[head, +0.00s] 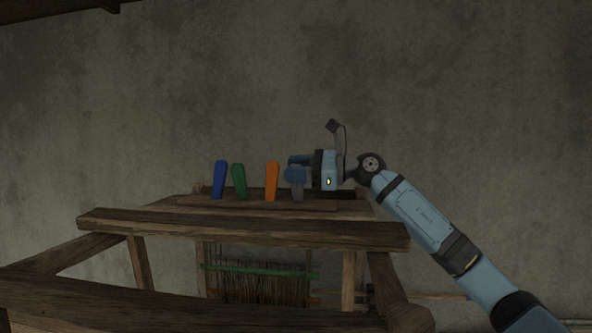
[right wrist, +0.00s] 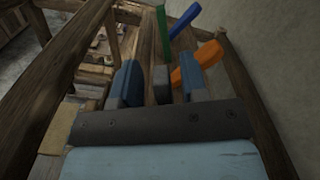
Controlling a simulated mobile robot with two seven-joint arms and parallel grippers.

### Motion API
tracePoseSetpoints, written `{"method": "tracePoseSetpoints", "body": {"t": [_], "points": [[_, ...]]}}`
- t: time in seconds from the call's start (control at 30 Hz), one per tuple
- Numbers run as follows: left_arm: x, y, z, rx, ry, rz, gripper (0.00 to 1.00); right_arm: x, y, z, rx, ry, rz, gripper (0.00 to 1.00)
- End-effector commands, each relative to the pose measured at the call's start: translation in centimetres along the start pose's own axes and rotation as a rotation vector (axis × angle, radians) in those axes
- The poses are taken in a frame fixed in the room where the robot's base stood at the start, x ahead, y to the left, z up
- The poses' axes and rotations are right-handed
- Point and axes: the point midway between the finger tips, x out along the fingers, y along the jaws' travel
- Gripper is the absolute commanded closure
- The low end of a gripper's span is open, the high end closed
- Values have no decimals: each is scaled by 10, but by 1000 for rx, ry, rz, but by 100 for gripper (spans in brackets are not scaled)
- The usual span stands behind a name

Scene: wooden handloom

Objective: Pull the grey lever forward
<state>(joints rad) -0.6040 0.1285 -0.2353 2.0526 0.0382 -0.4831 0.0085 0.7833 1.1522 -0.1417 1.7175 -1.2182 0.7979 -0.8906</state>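The grey lever (head: 298,189) stands at the right end of a row of levers on top of the wooden loom. In the head view my right gripper (head: 297,167) is at its upper part and hides its top. In the right wrist view the grey lever (right wrist: 161,82) shows between the two blue fingers of my right gripper (right wrist: 162,88). The fingers are apart, with gaps visible beside the lever, so the gripper looks open around it. My left gripper is in neither view.
An orange lever (head: 271,181) stands just left of the grey one. A green lever (head: 239,182) and a blue lever (head: 219,180) stand farther left. The loom's front beam (head: 240,230) runs below them. A plain wall rises behind.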

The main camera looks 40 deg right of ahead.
Motion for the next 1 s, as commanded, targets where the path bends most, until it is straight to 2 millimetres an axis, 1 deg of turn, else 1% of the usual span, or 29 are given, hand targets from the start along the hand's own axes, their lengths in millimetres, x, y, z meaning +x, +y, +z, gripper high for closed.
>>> {"method": "tracePoseSetpoints", "body": {"t": [0.13, 0.27, 0.53, 0.7, 0.9, 1.0], "points": [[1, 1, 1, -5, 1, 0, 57, -2, 0, -1, 1, 1, -1, 60], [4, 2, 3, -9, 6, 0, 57, -15, 0, -4, 1, 3, -2, 60], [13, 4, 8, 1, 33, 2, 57, -70, 2, -8, 2, 5, -2, 60], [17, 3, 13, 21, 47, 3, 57, -102, 2, -6, 2, 2, -1, 60], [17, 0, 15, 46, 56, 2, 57, -128, 1, -2, 0, 0, 0, 60], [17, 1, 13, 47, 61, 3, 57, -135, 1, -1, 0, 0, 0, 60]]}}
